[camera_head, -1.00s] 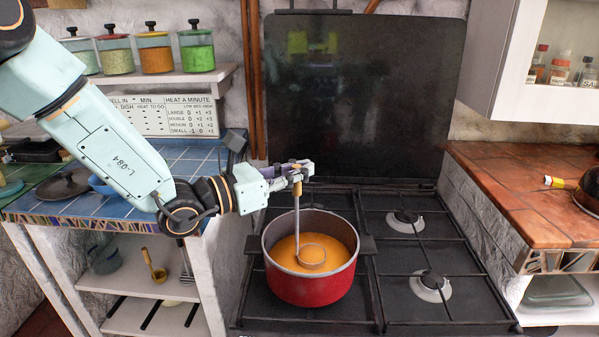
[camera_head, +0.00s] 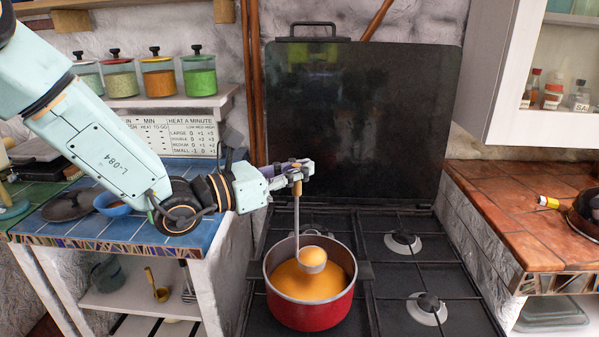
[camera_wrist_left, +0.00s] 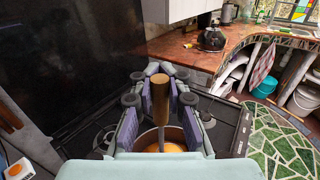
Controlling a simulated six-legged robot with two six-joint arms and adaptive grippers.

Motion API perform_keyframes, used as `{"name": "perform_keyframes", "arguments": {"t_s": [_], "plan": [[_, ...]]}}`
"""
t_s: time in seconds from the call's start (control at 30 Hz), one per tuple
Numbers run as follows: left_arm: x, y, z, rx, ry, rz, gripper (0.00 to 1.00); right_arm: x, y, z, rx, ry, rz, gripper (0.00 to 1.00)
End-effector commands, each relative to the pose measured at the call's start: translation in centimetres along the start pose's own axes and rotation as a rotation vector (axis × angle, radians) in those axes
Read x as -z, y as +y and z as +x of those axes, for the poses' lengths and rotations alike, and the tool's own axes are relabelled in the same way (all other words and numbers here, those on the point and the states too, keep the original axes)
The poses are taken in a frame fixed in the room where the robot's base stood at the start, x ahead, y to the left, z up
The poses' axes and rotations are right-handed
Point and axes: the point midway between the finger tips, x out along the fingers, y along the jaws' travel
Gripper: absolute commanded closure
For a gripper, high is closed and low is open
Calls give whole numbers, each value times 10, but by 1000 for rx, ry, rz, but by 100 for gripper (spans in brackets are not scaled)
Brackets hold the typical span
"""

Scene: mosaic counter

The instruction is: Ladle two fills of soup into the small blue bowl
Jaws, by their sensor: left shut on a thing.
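My left gripper (camera_head: 292,172) is shut on the wooden handle of the ladle (camera_head: 296,220), which hangs upright over the pot. The ladle's bowl (camera_head: 312,258) holds orange soup and sits at or just above the soup surface inside the pot; I cannot tell whether it still touches. The red pot (camera_head: 309,312) stands on the stove and holds orange soup (camera_head: 300,285). In the left wrist view the handle (camera_wrist_left: 160,98) is between the fingers. My right gripper is not in view.
A dark lid (camera_head: 68,207) lies beside the blue bowl on the tiled counter (camera_head: 110,230). Glass jars (camera_head: 160,78) stand on a shelf above. Black stove grates (camera_head: 425,262) lie right of the pot. A dark kettle (camera_wrist_left: 212,39) stands on the brown counter.

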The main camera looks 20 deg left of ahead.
Motion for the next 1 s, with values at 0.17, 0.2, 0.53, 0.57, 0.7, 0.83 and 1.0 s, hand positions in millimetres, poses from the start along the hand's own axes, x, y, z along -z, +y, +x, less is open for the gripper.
{"name": "perform_keyframes", "arguments": {"t_s": [0.17, 0.2, 0.53, 0.57, 0.7, 0.83, 1.0], "plan": [[-16, 0, 0, 0, -4, 1, 100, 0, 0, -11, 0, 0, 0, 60], [-19, 0, 0, 0, -4, 1, 100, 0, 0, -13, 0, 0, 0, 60], [-35, 0, 0, 0, -3, 0, 100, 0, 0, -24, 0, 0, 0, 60], [-35, 0, 0, 0, -3, 0, 100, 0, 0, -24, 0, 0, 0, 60], [-34, 0, 0, 0, -3, 0, 100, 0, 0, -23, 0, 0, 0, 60], [-34, 0, 0, 0, -3, 0, 100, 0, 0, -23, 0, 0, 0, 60], [-34, 0, 0, 0, -3, 0, 100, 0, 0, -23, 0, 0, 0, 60]]}}
